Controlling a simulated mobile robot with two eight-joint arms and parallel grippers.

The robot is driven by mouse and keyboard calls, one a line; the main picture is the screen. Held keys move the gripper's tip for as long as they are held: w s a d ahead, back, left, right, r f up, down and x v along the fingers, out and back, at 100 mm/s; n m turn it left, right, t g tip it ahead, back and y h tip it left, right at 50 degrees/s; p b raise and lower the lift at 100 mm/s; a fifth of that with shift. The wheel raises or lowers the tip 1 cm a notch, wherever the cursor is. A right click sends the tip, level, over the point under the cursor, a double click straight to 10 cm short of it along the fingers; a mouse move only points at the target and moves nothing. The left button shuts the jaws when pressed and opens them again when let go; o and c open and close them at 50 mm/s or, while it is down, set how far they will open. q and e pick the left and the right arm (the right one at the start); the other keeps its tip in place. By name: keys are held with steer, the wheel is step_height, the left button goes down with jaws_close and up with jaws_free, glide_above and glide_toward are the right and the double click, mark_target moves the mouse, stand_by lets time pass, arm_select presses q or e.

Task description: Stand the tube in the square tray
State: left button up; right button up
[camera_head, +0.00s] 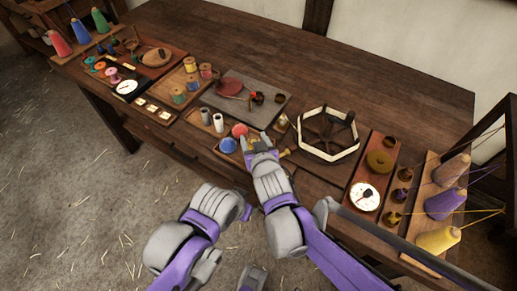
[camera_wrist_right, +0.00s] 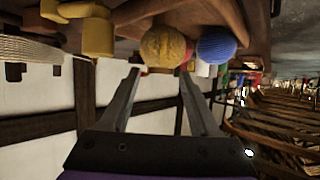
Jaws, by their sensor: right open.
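Two pale upright cylinders, the likeliest tubes (camera_head: 218,122), stand on a small wooden tray (camera_head: 194,118) at the table's front, left of my right gripper. I cannot tell for sure which piece is the task's tube or which holder is the square tray. My right gripper (camera_head: 257,142) is over the table's front edge by the yarn balls. In the right wrist view its two fingers (camera_wrist_right: 160,78) are apart with nothing held between them. A yellow ball (camera_wrist_right: 163,47) shows just beyond the fingertips. My left arm is low in the head view; its fingers cannot be made out.
A blue ball (camera_head: 228,145) and a red ball (camera_head: 239,130) lie beside my right gripper. Thread cones (camera_head: 445,204) stand far right. The table's back strip is clear.

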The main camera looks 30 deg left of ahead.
steer(key=p+v, duration=0.1)
steer(key=v, duration=0.9)
steer(key=shift+s+d+p, duration=0.2)
steer(key=shift+s+p, duration=0.1)
steer(key=shift+s, duration=0.05)
steer(key=shift+r, duration=0.1)
steer(key=d+f+m+h, duration=0.1)
steer(key=d, duration=0.4)
steer(key=w+d+f+m+h, duration=0.1)
steer(key=d+h, duration=0.1)
steer(key=d, duration=0.4)
steer(key=w+d+f+m+h, duration=0.1)
steer(key=d+h, duration=0.1)
steer(key=d, duration=0.4)
steer(key=shift+d+f, duration=0.2)
steer(key=s+d+m+h, duration=0.1)
steer(key=d, duration=0.2)
steer(key=s+d+f+m+g, duration=0.1)
steer(key=d, duration=0.3)
steer(key=s+d+f+m+g+h, duration=0.1)
steer(key=s+d, duration=0.1)
steer(key=d, duration=0.2)
steer(key=shift+f+h, duration=0.25)
steer(key=shift+h, duration=0.05)
steer(key=s+d+f+m+g+h, duration=0.1)
steer(key=s+d+f+m+g, duration=0.1)
steer(key=s+d, duration=0.5)
steer(key=shift+g, duration=0.4)
